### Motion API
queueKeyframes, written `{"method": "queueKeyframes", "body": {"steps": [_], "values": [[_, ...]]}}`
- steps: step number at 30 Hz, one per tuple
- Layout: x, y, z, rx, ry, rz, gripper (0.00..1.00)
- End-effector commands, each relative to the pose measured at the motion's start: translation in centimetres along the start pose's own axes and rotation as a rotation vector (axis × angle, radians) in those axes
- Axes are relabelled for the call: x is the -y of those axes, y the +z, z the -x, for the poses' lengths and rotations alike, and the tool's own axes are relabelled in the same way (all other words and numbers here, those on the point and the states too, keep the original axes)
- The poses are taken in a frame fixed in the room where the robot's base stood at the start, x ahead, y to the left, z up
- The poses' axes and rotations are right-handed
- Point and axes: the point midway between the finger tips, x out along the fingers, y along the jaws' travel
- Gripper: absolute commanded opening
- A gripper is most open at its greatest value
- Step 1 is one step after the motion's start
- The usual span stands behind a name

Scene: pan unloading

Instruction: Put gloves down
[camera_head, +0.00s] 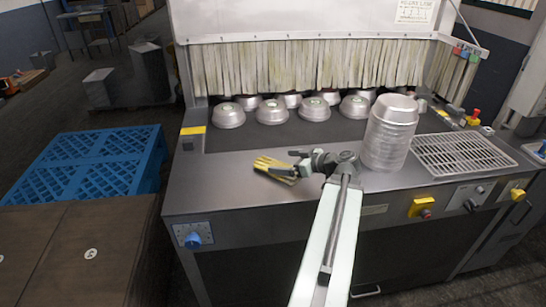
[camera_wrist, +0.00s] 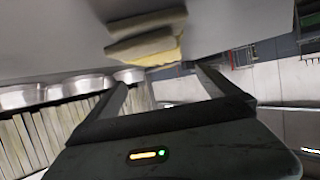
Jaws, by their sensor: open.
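The yellow gloves (camera_head: 268,165) lie on the metal counter (camera_head: 225,180) near its front edge, left of centre. They also show in the wrist view (camera_wrist: 145,42), beyond my fingers and roughly between them. My gripper (camera_head: 282,165) is at the gloves in the head view, its fingers pointing left. In the wrist view its two fingers (camera_wrist: 155,85) stand wide apart with nothing between their tips. The gloves appear free of the fingers; whether a finger touches them I cannot tell.
A stack of pans (camera_head: 388,135) stands right of my gripper, beside a wire rack (camera_head: 460,153). Several upturned pans (camera_head: 271,112) sit behind, before the strip curtain (camera_head: 310,66). A blue pallet (camera_head: 95,165) and brown box (camera_head: 70,250) are at left. The counter left of the gloves is clear.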

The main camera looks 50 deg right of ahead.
Motion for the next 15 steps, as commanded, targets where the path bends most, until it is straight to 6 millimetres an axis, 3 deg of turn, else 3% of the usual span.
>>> {"method": "queueKeyframes", "body": {"steps": [1,6,11,15], "values": [[0.0,-0.4,1.4,0.000,0.003,-0.001,1.00],[-0.1,-0.2,3.4,0.000,0.000,-0.001,1.00],[-0.1,0.0,3.8,0.002,-0.003,0.000,1.00],[-0.3,1.0,3.3,0.102,-0.001,0.002,1.00]]}}
